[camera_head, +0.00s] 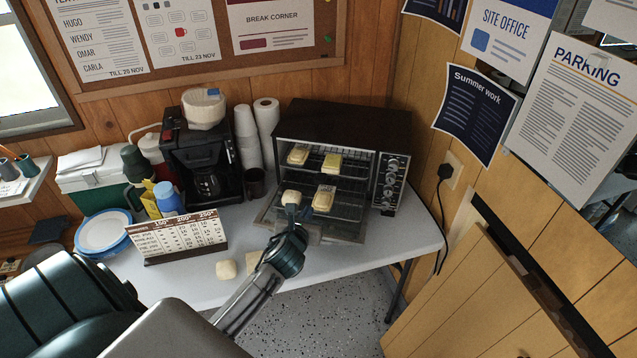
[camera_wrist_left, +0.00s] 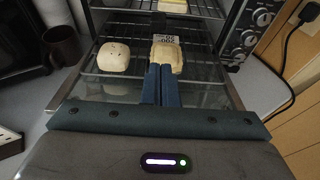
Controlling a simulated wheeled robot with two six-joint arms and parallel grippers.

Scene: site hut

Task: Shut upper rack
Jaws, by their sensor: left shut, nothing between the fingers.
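The toaster oven (camera_head: 330,122) stands open on the table, its door folded down at the front. Its upper rack (camera_head: 312,171) carries two yellow-topped pieces of food (camera_head: 331,164). The upper rack also shows at the top of the wrist view (camera_wrist_left: 150,13). The lower rack (camera_wrist_left: 130,76) carries a pale bun (camera_wrist_left: 113,58) and a light slice (camera_wrist_left: 166,57); the slice also shows in the head view (camera_head: 324,198). My left gripper (camera_wrist_left: 160,70) is shut and empty in front of the lower rack; I cannot tell whether its fingertips touch it. My right gripper is out of view.
A coffee maker (camera_head: 200,155), paper cups (camera_head: 267,118) and a dark mug (camera_head: 255,184) stand left of the oven. A printed stand-up chart (camera_head: 177,236) and a bun (camera_head: 226,269) are on the white table (camera_head: 415,232). A power cord (camera_head: 439,220) hangs at the right.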

